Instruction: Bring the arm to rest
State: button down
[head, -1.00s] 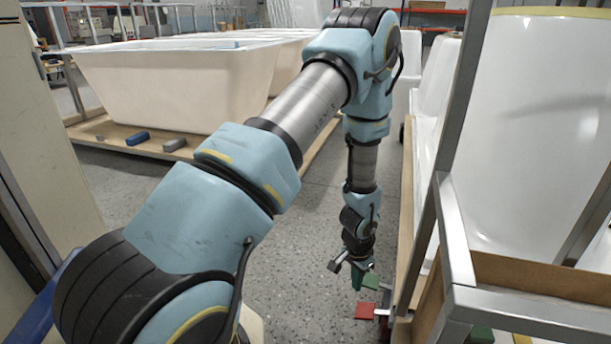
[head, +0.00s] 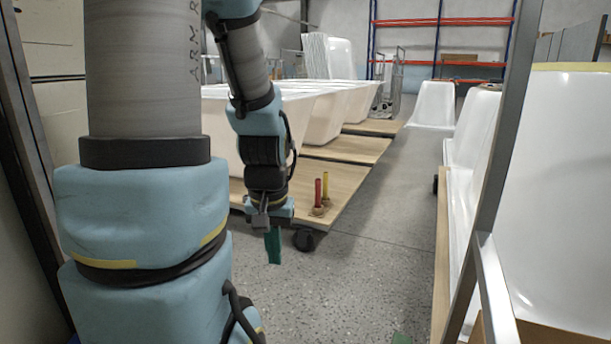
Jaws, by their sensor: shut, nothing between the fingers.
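My arm comes down the left side of the head view. Its blue and grey links fold over, and the forearm hangs down left of the picture's middle. My gripper (head: 273,246) is at its lower end, pointing down, with green fingers close together. It is shut and empty, hanging above the speckled floor, in front of the wooden pallet in the picture. No held object shows.
White bathtub shells (head: 335,115) stand on wheeled wooden pallets (head: 335,205) behind the arm. A red and a yellow post (head: 318,190) stand on the near pallet. A metal frame (head: 490,200) and white shells stand at right. Open floor (head: 370,260) lies between.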

notch_tip(320, 180, up, 33)
jog(key=p, duration=3.2)
jog(key=shift+s+a+f, duration=0.2)
jog(key=shift+s+a, duration=0.1)
jog(key=shift+s, duration=0.05)
